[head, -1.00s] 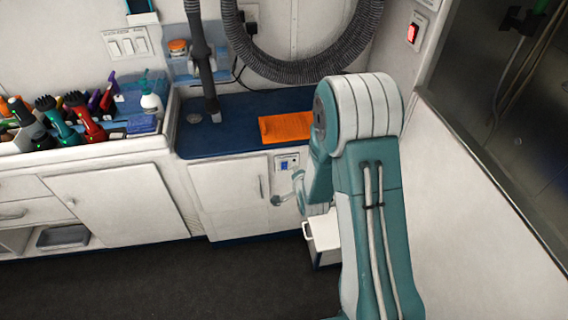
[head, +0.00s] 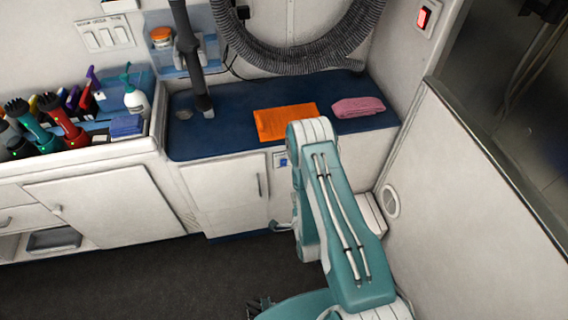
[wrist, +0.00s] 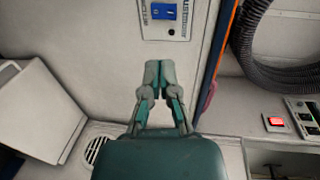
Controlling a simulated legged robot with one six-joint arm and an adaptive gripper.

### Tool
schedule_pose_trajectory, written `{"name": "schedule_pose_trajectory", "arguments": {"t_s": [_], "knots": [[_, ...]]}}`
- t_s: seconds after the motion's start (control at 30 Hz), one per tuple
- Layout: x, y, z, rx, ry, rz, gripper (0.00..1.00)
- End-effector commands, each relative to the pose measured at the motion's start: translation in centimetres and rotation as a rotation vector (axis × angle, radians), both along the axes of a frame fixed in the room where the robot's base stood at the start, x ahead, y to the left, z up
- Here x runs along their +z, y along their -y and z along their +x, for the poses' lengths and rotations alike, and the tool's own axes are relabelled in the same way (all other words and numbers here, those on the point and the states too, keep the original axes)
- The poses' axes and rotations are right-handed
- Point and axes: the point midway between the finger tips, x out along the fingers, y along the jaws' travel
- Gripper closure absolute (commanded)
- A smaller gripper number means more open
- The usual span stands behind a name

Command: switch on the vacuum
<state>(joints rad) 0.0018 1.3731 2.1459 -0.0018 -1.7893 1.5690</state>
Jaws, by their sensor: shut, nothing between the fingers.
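A small panel (wrist: 180,22) on the white cabinet front carries a blue rocker switch (wrist: 163,11) at the top of the wrist view; which way it is set I cannot tell. In the head view the blue switch (head: 283,161) shows just left of my arm, with part of the panel hidden. My gripper (wrist: 158,68) is shut and empty. Its tips appear below the switch in the wrist view, with a gap in the picture; their distance from the cabinet face is unclear. In the head view my arm mostly hides the gripper. The ribbed vacuum hose (head: 290,60) hangs on the back wall.
An orange cloth (head: 285,122) and a pink towel (head: 358,107) lie on the blue counter (head: 220,140). A lit red switch (head: 423,17) is on the right wall. A white box (wrist: 35,110) and a round vent (wrist: 96,149) are near the gripper. Dark floor is clear at left.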

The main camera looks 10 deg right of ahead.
Motion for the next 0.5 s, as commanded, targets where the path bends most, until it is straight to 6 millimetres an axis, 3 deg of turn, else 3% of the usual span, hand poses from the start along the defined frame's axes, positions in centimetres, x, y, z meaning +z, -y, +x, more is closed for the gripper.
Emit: {"name": "schedule_pose_trajectory", "arguments": {"t_s": [0.33,0.5], "knots": [[-0.1,0.0,0.1,0.000,0.002,0.002,1.00],[-0.3,0.0,1.7,0.000,0.004,0.002,1.00]]}}
